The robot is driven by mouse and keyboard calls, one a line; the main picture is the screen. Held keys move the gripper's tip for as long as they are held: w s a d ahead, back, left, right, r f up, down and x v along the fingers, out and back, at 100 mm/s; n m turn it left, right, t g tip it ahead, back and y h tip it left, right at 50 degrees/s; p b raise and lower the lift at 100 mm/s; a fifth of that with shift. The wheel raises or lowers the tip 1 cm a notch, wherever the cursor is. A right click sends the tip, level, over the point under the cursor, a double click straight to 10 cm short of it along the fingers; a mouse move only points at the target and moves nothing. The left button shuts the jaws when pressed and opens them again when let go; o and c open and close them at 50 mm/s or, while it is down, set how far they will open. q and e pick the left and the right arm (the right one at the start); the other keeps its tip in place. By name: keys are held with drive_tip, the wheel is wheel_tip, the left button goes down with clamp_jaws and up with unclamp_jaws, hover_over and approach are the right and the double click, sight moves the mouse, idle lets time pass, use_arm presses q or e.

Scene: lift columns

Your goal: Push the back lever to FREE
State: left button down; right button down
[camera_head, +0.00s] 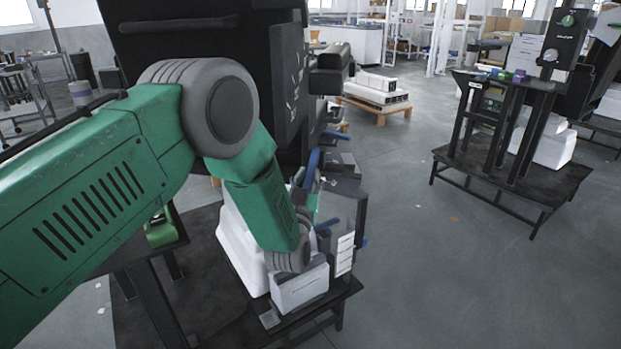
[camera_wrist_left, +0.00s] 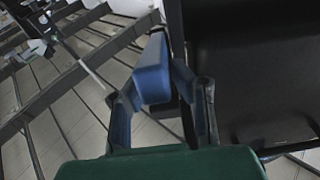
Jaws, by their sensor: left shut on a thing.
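A blue lever handle (camera_wrist_left: 152,72) stands between the fingers of my left gripper (camera_wrist_left: 160,98) in the left wrist view. The gripper is shut on this handle. In the head view my green left arm reaches down over the lift column's base, and its wrist covers much of the gripper. Blue parts (camera_head: 312,168) show just beyond the wrist, beside the dark column; I cannot tell handle from finger there. No FREE marking is legible. My right gripper is in neither view.
The black lift column (camera_head: 205,40) stands close beside my arm. White boxes (camera_head: 300,288) are on its dark base. Another column stands on a low black platform (camera_head: 510,180) at right. A pallet with white parts (camera_head: 376,88) is farther back. Grey floor lies open between.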

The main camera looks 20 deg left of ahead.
use_arm(q)
drive_tip(key=shift+s+f, duration=0.1)
drive_tip(key=shift+f, duration=0.35)
drive_tip(key=c, duration=1.7)
unclamp_jaws()
drive_tip(key=shift+c, duration=0.2)
drive_tip(key=o, duration=0.3)
drive_tip(key=shift+d, duration=0.1)
drive_tip(key=shift+w, duration=0.3)
drive_tip(key=shift+s+r, duration=0.1)
drive_tip(key=shift+r, duration=0.05)
drive_tip(key=shift+s, duration=0.15)
drive_tip(key=v, duration=1.1)
drive_tip(key=shift+s+f, duration=0.25)
drive_tip(key=shift+d, duration=0.15)
